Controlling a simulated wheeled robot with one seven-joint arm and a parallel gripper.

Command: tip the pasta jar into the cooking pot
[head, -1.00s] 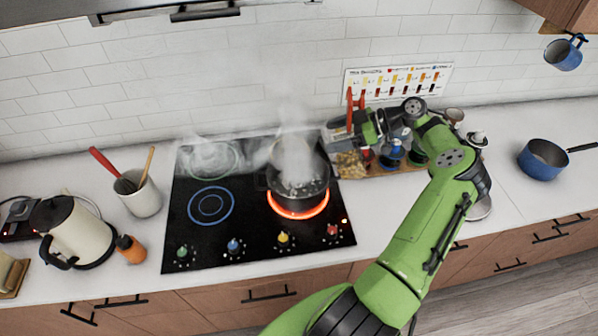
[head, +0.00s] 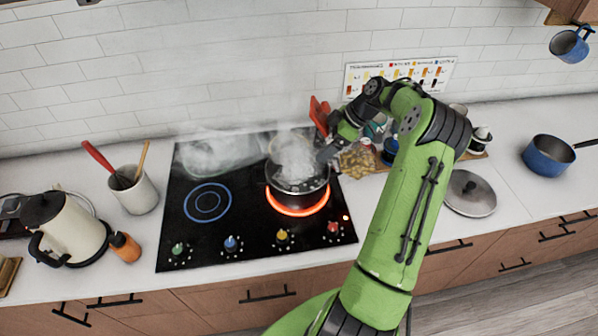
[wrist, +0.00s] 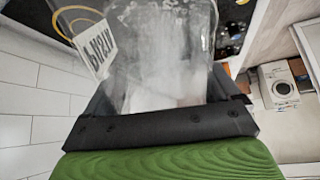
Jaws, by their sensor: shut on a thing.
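The pasta jar (wrist: 145,45) is clear glass with a white label. In the wrist view it stands between the dark fingers of my gripper (wrist: 163,92), which is shut on it. The jar's inside looks hazy, and I cannot tell how much pasta it holds. In the head view my gripper (head: 328,140) is close to the right of the cooking pot (head: 297,190), by its rim; the jar is hard to make out there, and its tilt is unclear. The dark pot steams on a glowing red burner at the right of the black cooktop. Steam hides part of its opening.
Right of the cooktop, a board holds a golden pile (head: 357,161) and several bottles, partly behind my arm. A lid (head: 470,193) and a blue pan (head: 549,155) lie further right.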

